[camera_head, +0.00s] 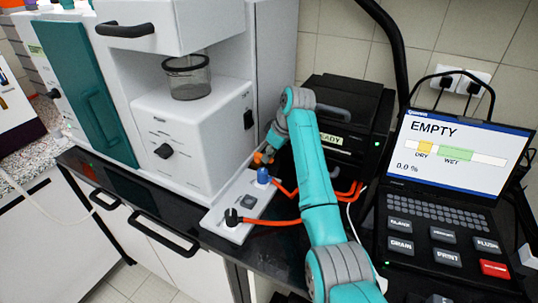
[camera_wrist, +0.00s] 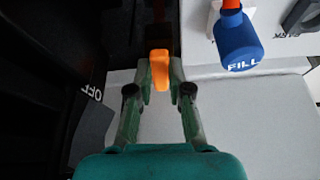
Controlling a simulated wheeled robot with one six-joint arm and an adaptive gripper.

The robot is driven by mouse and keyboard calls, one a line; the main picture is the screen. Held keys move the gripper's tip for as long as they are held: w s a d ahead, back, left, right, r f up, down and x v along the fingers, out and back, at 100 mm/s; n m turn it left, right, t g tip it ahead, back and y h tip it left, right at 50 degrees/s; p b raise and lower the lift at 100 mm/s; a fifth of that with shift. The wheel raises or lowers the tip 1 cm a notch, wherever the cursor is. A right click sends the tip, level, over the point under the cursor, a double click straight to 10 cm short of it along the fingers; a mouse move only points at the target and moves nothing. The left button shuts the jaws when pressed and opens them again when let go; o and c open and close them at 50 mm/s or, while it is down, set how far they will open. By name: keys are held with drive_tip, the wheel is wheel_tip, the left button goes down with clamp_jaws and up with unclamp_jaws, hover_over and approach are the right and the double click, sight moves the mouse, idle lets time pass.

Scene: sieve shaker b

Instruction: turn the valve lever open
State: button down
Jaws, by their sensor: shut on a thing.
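The valve lever is a small orange handle (camera_wrist: 160,72), upright in the middle of the wrist view. In the head view a bit of orange (camera_head: 258,157) shows at the fingers, partly hidden by my arm. My gripper (camera_wrist: 160,78) is shut on the orange lever, with one finger on each side of it. In the head view my gripper (camera_head: 266,152) is at the back of the white panel (camera_head: 230,210), beside the white machine. The lever's base is not clear to see.
A blue FILL knob (camera_wrist: 238,42) sits to the right in the wrist view, close to the gripper. An OFF label (camera_wrist: 92,92) is at left. Orange hoses (camera_head: 275,222) run near my arm. A black box (camera_head: 345,120) and a console reading EMPTY (camera_head: 455,150) stand at right.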

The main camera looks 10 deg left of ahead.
drive_tip(key=c, duration=1.1)
unclamp_jaws()
drive_tip(key=shift+r, duration=0.15)
drive_tip(key=shift+v, duration=3.9)
